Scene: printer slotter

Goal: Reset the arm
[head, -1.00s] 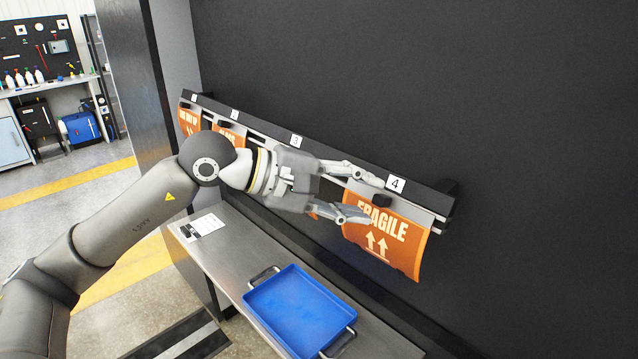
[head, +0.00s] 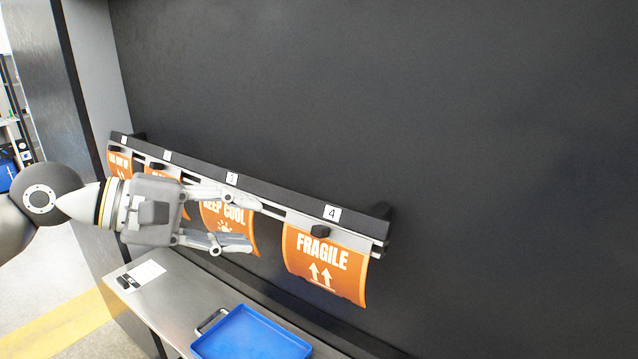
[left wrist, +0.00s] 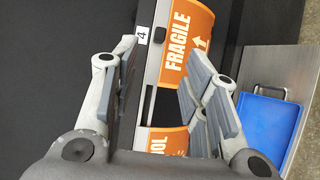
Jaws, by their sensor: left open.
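My left gripper (head: 256,222) is open in front of the wall rail, its fingers pointing right with nothing between them. In the head view it partly covers the orange KEEP COOL label (head: 236,236) under number 3. The orange FRAGILE label (head: 323,266) hangs under number 4, to the right of the fingertips and apart from them. In the left wrist view the two fingers (left wrist: 158,85) are spread, with the FRAGILE label (left wrist: 186,42) beyond them. My right gripper is not in view.
The dark rail (head: 275,195) with numbered slots runs along the black wall, with two more orange labels at its left. A metal table (head: 178,300) below bears a blue tray (head: 252,335) and a white card (head: 140,275). The wall to the right is bare.

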